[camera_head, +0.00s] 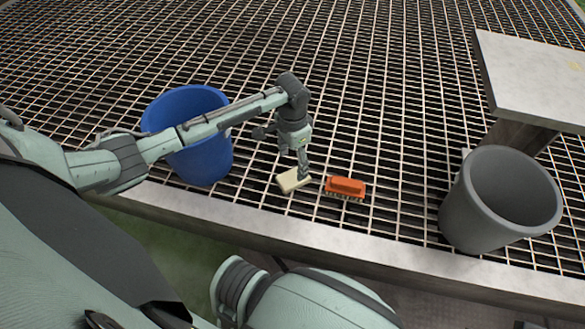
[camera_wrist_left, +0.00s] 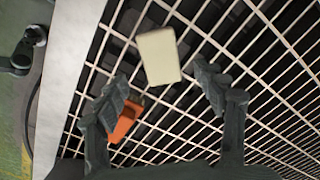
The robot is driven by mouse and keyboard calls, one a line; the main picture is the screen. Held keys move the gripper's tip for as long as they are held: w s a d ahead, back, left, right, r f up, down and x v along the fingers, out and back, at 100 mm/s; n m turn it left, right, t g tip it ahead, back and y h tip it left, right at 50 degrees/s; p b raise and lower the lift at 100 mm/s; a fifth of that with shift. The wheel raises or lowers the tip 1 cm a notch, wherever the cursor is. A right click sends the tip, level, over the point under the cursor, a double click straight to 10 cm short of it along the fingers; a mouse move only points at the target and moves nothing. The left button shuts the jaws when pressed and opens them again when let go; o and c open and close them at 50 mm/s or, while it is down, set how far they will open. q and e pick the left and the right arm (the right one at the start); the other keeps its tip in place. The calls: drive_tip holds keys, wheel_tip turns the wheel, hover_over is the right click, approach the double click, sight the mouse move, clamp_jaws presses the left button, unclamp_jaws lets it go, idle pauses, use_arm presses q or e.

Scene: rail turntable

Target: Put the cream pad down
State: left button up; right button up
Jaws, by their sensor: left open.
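The cream pad (camera_head: 292,180) lies on the metal grating close to the front edge. In the left wrist view the pad (camera_wrist_left: 158,56) shows whole, ahead of the fingertips and between their lines, with a gap to each finger. My left gripper (camera_head: 303,173) is just above the pad in the head view. In the left wrist view its fingers (camera_wrist_left: 160,88) are spread apart with nothing held between them. An orange brush (camera_head: 346,187) with pale bristles lies just right of the pad; it also shows beside the left finger in the wrist view (camera_wrist_left: 125,122). My right gripper is not visible.
A blue bucket (camera_head: 203,157) stands left of the pad, behind my left arm. A grey bucket (camera_head: 461,213) stands at the right, below a raised grey slab (camera_head: 530,82). A metal edge strip (camera_head: 260,221) borders the grating. The grating behind is clear.

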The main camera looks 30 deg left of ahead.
sight(293, 177)
use_arm(q)
wheel_tip(293, 177, up, 6)
drive_tip(key=s+d+f+n+t+h, duration=0.1)
drive_tip(key=s+d+f+t, duration=0.1)
drive_tip(key=s+d+f, duration=0.35)
drive_tip(key=s+a+r+n+y, duration=0.1)
drive_tip(key=s+a, duration=0.2)
drive_tip(key=s, duration=0.4)
drive_tip(key=s+a+r+n+t+y, duration=0.1)
drive_tip(key=s+a+n, duration=0.1)
drive_tip(key=s+a, duration=0.2)
drive_tip(key=s, duration=0.3)
drive_tip(key=shift+s+a+r+n+t+y+p, duration=0.2)
drive_tip(key=shift+s+r+n+t+y+p, duration=0.1)
drive_tip(key=shift+y+p, duration=0.1)
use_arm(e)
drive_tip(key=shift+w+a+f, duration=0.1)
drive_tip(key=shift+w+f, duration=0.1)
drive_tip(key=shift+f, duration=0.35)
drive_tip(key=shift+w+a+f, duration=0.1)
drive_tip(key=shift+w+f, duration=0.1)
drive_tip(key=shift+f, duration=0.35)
